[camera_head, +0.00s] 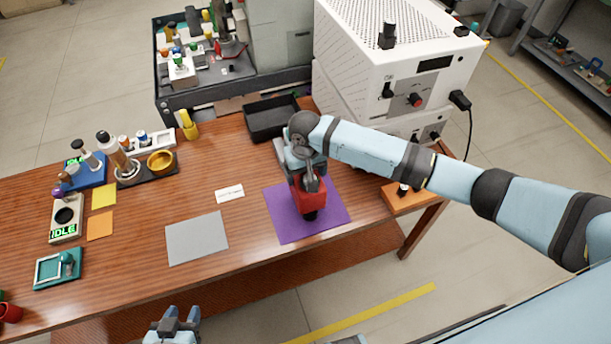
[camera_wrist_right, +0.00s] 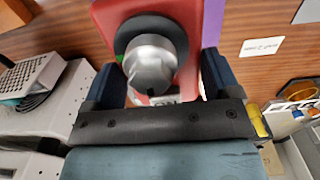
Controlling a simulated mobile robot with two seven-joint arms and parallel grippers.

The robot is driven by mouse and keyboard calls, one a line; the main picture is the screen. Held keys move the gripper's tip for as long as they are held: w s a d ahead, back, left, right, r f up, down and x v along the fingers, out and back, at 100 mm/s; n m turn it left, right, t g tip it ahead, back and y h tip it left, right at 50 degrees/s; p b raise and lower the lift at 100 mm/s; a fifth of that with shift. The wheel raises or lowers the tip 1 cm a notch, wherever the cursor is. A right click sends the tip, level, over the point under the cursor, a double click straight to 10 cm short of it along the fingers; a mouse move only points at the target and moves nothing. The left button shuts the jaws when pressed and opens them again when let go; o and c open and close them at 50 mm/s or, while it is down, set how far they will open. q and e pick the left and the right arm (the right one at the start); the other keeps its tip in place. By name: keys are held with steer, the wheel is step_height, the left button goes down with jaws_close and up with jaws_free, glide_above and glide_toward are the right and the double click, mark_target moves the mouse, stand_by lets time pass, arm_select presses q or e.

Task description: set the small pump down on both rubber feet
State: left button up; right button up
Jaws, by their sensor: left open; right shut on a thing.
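The small pump is a red body (camera_head: 311,198) with a dark round end at its lower side. It is over the purple mat (camera_head: 279,213) in the head view. My right gripper (camera_head: 308,172) is shut on it from above. In the right wrist view, the red pump (camera_wrist_right: 187,75) with a silver knob and black ring sits between the dark fingers of my right gripper (camera_wrist_right: 160,75). I cannot tell whether the pump touches the mat, and its rubber feet are not clearly visible. My left gripper (camera_head: 175,325) is open and empty at the bottom edge, off the table.
A black tray (camera_head: 272,133) and a white instrument (camera_head: 370,60) stand behind the mat. An orange block (camera_head: 420,195) lies to its right. A grey mat (camera_head: 197,238) and a white label (camera_head: 229,192) lie to its left. Bare wood lies between the mats.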

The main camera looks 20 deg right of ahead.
steer(key=shift+f, duration=1)
steer(key=shift+f, duration=0.1)
steer(key=o, duration=1.7)
steer(key=shift+f, duration=0.1)
steer(key=shift+c, duration=0.2)
step_height(320, 180, up, 12)
steer(key=shift+r+b, duration=0.2)
steer(key=shift+b, duration=0.1)
